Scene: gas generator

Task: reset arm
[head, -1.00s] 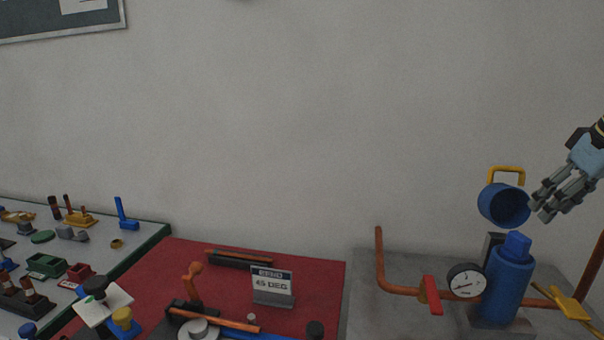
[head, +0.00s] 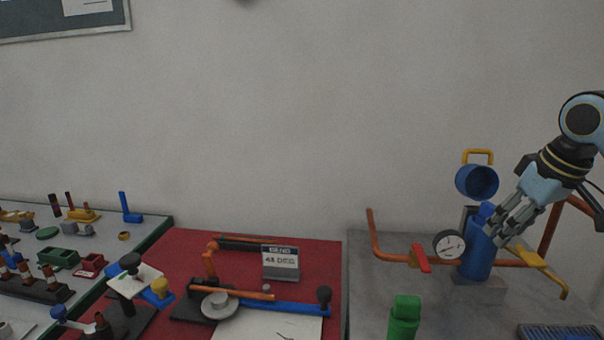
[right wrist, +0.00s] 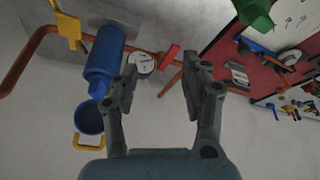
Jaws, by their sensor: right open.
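My right gripper (head: 507,222) is at the right of the head view, in front of and overlapping the right side of the blue cylinder (head: 477,255). In the right wrist view its two fingers (right wrist: 157,92) are spread with nothing between them. The blue cylinder also shows in the right wrist view (right wrist: 103,58), left of the fingers. A blue cup-shaped cap with a yellow handle (head: 477,182) is above the cylinder. My left gripper is not in view.
A copper pipe with a red valve handle (head: 420,258), a gauge (head: 449,245) and a yellow lever (head: 530,257) runs by the cylinder. A green bottle (head: 404,318) stands in front. A red mat (head: 200,245) holds a pipe bender. Small parts crowd the left table.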

